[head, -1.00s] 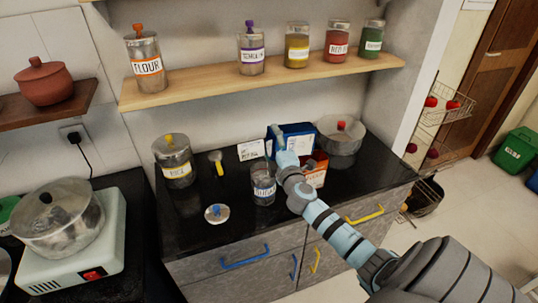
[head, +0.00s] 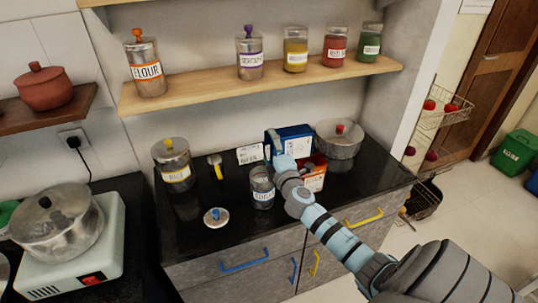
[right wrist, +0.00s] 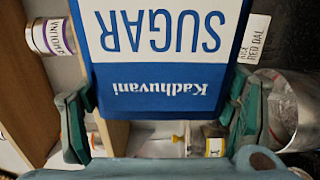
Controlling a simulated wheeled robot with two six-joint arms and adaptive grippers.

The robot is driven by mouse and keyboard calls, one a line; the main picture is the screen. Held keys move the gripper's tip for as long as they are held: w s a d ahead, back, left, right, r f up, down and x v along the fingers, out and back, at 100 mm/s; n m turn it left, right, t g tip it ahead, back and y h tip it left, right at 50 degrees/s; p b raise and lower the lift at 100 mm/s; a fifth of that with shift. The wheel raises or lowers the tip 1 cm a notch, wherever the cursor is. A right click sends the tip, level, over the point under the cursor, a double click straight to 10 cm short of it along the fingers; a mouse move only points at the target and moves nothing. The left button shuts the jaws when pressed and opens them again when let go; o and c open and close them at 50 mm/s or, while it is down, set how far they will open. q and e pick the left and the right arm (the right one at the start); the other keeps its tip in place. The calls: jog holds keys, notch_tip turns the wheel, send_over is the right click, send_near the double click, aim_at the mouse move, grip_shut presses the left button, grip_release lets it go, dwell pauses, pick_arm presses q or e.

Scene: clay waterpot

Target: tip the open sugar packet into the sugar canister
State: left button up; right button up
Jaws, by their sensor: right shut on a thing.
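The blue and white sugar packet (head: 296,138) is at the back of the dark counter. My right gripper (head: 276,144) is shut on it from its left side. In the right wrist view the packet (right wrist: 160,55) fills the top middle, its SUGAR print upside down, between the two fingers of the gripper (right wrist: 160,112). The packet's opening is not visible. A clear canister (head: 262,187) with a blue-lettered label, hard to read, stands uncovered on the counter, in front and left of the packet. A lid with a blue knob (head: 217,216) lies left of it. My left gripper is out of view.
A red and white box (head: 313,178) stands just right of my right gripper. A steel pot (head: 340,140) is behind it. The shelf (head: 260,83) with jars hangs above.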

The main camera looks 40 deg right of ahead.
jog(key=shift+w+a+r+n+p, duration=0.15)
jog(key=shift+a+n+p, duration=0.25)
jog(key=shift+n, duration=0.5)
dwell(2.7)
